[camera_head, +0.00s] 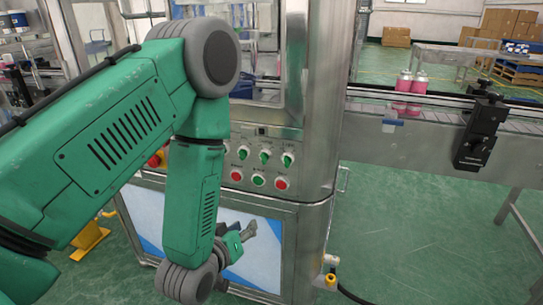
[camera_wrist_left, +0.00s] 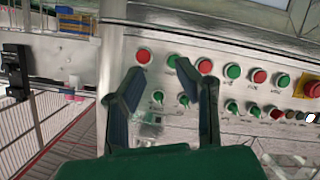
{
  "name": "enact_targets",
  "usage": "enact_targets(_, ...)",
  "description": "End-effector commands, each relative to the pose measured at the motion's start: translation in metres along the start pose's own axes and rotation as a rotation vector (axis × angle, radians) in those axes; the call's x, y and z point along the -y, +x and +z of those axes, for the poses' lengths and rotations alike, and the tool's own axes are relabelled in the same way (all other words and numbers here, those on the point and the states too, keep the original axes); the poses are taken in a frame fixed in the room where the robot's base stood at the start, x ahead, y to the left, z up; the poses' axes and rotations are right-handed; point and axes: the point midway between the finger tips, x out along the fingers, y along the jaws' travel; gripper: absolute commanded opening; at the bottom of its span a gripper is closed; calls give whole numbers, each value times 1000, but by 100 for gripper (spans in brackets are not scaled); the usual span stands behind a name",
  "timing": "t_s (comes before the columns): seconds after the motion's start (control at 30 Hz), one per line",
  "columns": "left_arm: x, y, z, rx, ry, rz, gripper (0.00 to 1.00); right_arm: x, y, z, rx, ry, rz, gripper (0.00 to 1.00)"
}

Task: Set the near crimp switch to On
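The steel control panel (camera_head: 308,172) carries a row of green rotary switches, including a left one (camera_head: 243,152), a middle one (camera_head: 264,156) and a right one (camera_head: 288,160). Their labels are too small to read, so I cannot tell which is the near crimp switch. My left gripper (camera_head: 243,236) hangs low in front of the cabinet, below the buttons. In the left wrist view the gripper (camera_wrist_left: 160,70) is open and empty, its fingers apart. Two green switches (camera_wrist_left: 157,97) (camera_wrist_left: 183,100) show between the fingers. My right gripper is not in view.
Red and green push buttons (camera_head: 258,180) sit below the switches. A red emergency stop (camera_head: 155,160) is partly hidden by my arm. The floor at the right front is clear.

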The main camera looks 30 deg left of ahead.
Motion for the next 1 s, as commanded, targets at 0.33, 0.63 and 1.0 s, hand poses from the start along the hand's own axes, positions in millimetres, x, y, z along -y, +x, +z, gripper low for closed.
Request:
enact_targets(0.33,-25,0,-96,-352,-146,95,28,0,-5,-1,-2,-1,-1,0)
enact_targets(0.63,-30,52,-115,-352,-143,95,28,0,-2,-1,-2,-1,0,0)
enact_targets(1.0,-32,112,-136,-348,-142,94,28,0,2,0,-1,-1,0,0)
